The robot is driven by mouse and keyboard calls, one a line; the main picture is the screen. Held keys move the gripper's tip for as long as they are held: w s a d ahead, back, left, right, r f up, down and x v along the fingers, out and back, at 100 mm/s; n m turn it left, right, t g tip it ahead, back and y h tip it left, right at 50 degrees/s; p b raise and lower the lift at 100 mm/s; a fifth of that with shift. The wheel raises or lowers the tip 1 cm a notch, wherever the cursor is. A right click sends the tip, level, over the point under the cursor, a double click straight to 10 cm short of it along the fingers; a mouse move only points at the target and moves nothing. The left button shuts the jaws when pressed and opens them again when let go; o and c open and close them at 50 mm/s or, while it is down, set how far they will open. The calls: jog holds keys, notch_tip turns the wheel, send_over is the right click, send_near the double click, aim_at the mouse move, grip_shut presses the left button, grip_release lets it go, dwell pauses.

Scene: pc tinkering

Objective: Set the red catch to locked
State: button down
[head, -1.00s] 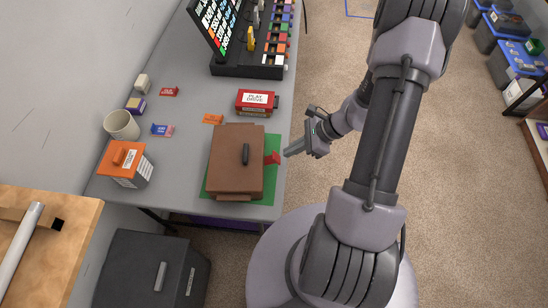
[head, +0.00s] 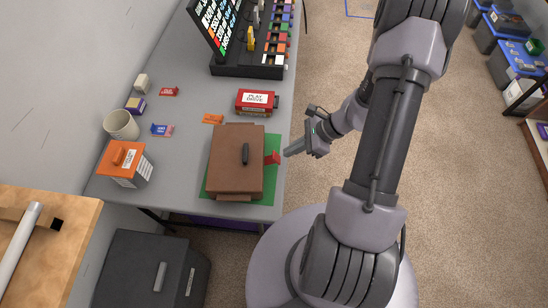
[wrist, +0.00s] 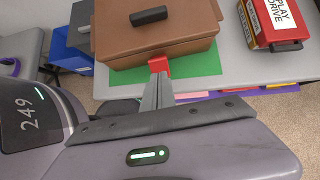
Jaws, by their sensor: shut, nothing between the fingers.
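The red catch (head: 272,158) sticks out from the right side of a brown box (head: 224,160) with a dark handle on its lid. The box sits on a green mat (head: 271,187) on the grey table. My gripper (head: 288,152) is shut and empty, its tips just right of the catch, at the table's edge. In the wrist view the catch (wrist: 158,64) is at the front of the brown box (wrist: 185,49), right at the tips of my gripper (wrist: 158,76). I cannot tell whether they touch. The lid looks closed.
A red box labelled "PLAY DRIVE" (head: 257,101) stands behind the brown box, with an orange tag (head: 213,119) nearby. A black rack (head: 247,70) is at the back.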

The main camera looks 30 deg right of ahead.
aim_at(275, 155)
jog(key=shift+w+a+f+b, duration=0.3)
jog(key=shift+a+f+b, duration=0.05)
jog(key=shift+a+b, duration=0.2)
jog(key=shift+w+a+f+b, duration=0.25)
jog(key=shift+a+f+b, duration=0.05)
jog(key=shift+a+b, duration=0.2)
dwell(0.7)
jog(key=shift+a+r, duration=0.1)
jog(key=shift+w+a+r, duration=0.1)
jog(key=shift+w+a, duration=0.1)
jog(key=shift+a, duration=0.1)
dwell(0.4)
jog(key=shift+w+a+r, duration=0.25)
jog(key=shift+a+r, duration=0.1)
jog(key=shift+a, duration=0.1)
